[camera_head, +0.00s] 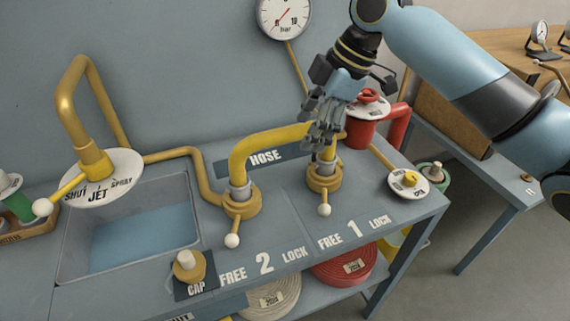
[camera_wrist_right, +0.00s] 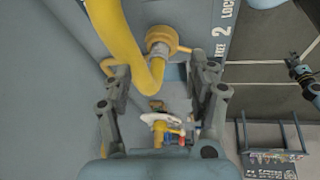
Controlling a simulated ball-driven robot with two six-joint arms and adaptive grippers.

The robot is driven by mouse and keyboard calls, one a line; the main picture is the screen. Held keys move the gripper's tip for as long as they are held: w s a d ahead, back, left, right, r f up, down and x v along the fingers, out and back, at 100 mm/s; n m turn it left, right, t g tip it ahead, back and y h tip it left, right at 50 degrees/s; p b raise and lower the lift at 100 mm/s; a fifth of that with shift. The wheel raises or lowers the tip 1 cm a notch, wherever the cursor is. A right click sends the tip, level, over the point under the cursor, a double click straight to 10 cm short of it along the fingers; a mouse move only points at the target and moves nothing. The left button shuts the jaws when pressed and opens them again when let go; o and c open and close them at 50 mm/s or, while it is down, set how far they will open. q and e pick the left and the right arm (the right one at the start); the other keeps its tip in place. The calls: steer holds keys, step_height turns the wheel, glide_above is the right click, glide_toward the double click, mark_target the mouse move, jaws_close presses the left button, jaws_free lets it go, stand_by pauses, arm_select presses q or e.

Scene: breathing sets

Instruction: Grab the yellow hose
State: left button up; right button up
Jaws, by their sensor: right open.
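The yellow hose (camera_head: 262,141) arches over the grey-blue bench, from the fitting marked 2 (camera_head: 240,198) to the fitting marked 1 (camera_head: 324,178). Both fittings have a lever with a white knob. My right gripper (camera_head: 324,135) is above fitting 1, pointing down, its fingers overlapping the hose's right end. In the wrist view the right gripper (camera_wrist_right: 158,85) is open and the bend of the hose (camera_wrist_right: 138,62) shows between its fingertips. I cannot tell whether they touch it. The hose's right end is partly hidden by the fingers. My left gripper is not in view.
A red container (camera_head: 360,133) with a white disc stands close behind the right gripper. A pressure gauge (camera_head: 284,14) hangs on the wall. A sink (camera_head: 130,235) with a yellow spout and selector disc (camera_head: 103,178) is at left. A cap (camera_head: 189,267) sits in front.

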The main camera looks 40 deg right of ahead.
mark_target(288, 129)
step_height(288, 129, up, 4)
steer(key=w+d+n, duration=0.2)
steer(key=w, duration=0.1)
steer(key=shift+y, duration=0.4)
steer(key=x, duration=0.5)
steer(key=shift+a+p, duration=0.25)
steer(key=shift+p, duration=0.15)
steer(key=p+x, duration=0.1)
steer(key=x, duration=0.3)
steer(key=shift+w+f, duration=0.1)
steer(key=shift+w, duration=0.1)
steer(key=shift+w+f, duration=0.1)
steer(key=shift+f, duration=0.25)
steer(key=shift+f, duration=0.25)
jaws_close()
